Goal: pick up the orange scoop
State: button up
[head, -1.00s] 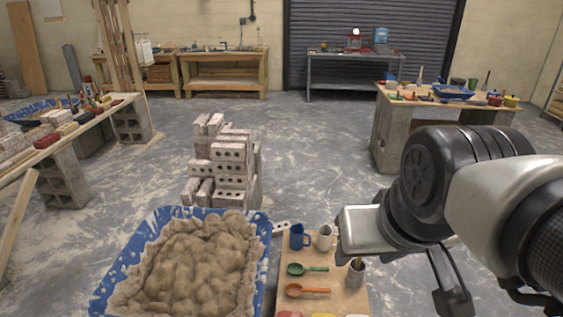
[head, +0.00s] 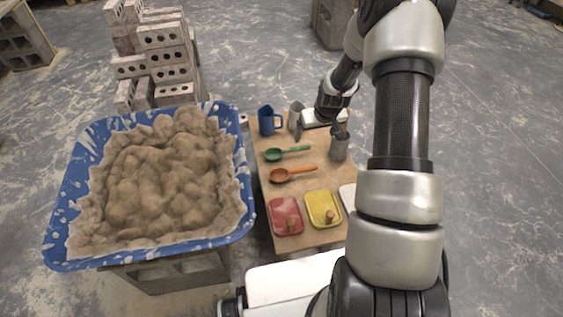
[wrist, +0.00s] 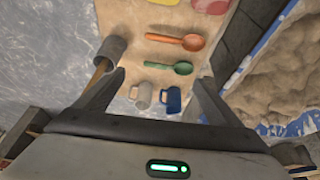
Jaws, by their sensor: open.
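The orange scoop (head: 281,175) lies on the wooden board (head: 264,201), its bowl to the left and its handle to the right in the head view. In the wrist view the orange scoop (wrist: 192,42) lies beyond the fingertips, with nothing covering it. My gripper (head: 320,129) is over the far part of the board, farther back than the scoop. In the wrist view my gripper (wrist: 157,78) has its fingers spread wide, with nothing held between them.
A green scoop (head: 273,154) lies just behind the orange one. A blue mug (head: 266,121), a pale mug (head: 296,114) and a grey cup (head: 339,149) stand nearby. Red (head: 285,213) and yellow (head: 322,206) trays lie in front. A blue mortar tub (head: 68,216) stands left.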

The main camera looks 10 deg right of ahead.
jog(key=b, duration=0.1)
send_near(306, 167)
jog(key=shift+b+x, duration=2.5)
jog(key=shift+x, duration=1.6)
jog(key=shift+s, duration=0.1)
jog(key=c, duration=1.4)
